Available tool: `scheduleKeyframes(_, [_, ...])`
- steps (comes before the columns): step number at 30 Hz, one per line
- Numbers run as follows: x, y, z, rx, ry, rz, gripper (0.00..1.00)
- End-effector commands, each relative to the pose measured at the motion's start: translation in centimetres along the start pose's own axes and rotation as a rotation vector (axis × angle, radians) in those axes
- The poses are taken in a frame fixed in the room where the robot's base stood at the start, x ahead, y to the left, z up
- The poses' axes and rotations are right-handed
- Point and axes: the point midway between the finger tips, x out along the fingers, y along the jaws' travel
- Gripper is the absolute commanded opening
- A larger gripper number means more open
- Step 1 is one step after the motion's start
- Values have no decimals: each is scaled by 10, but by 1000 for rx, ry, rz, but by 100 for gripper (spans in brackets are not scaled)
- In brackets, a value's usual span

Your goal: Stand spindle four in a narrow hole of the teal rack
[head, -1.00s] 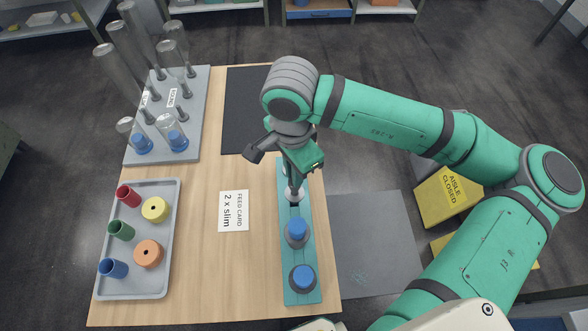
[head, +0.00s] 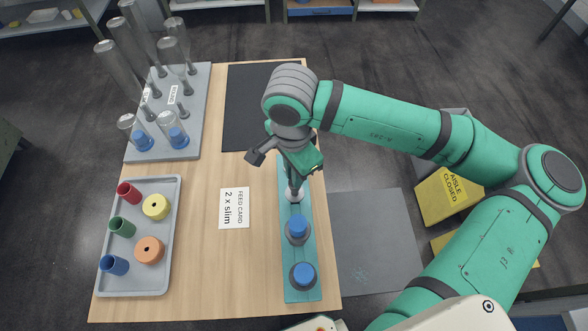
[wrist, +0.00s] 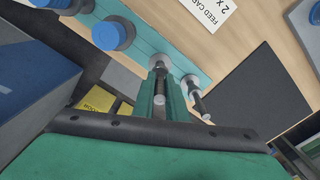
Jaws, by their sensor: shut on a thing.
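The teal rack (head: 302,258) lies lengthwise on the right part of the wooden table. Two blue-topped spindles with wide grey bases (head: 298,230) (head: 303,275) stand on its near half. My gripper (head: 294,180) is over the far half, shut on a slim dark spindle with a pale disc (head: 294,195). In the wrist view this spindle (wrist: 160,99) sits between the teal jaws (wrist: 160,85), its disc toward the rack. I cannot tell whether it is seated or just above. Another slim spindle (wrist: 196,96) stands beside it at the rack's far end, mostly hidden in the head view.
A feed card (head: 234,208) reading "2 x slim" lies left of the rack. A grey tray (head: 166,220) holds coloured cylinders. A grey board (head: 199,100) with pegs and clear bottles is at the back left. A dark mat (head: 235,115) lies behind.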

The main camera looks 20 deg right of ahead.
Motion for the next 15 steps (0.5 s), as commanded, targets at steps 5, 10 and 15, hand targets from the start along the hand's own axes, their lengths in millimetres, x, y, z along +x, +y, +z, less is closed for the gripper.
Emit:
scheduleKeyframes(5, [4,1,0,0,0,1,0])
scheduleKeyframes(10, [4,1,0,0,0,1,0])
scheduleKeyframes(15, [6,1,0,0,0,1,0])
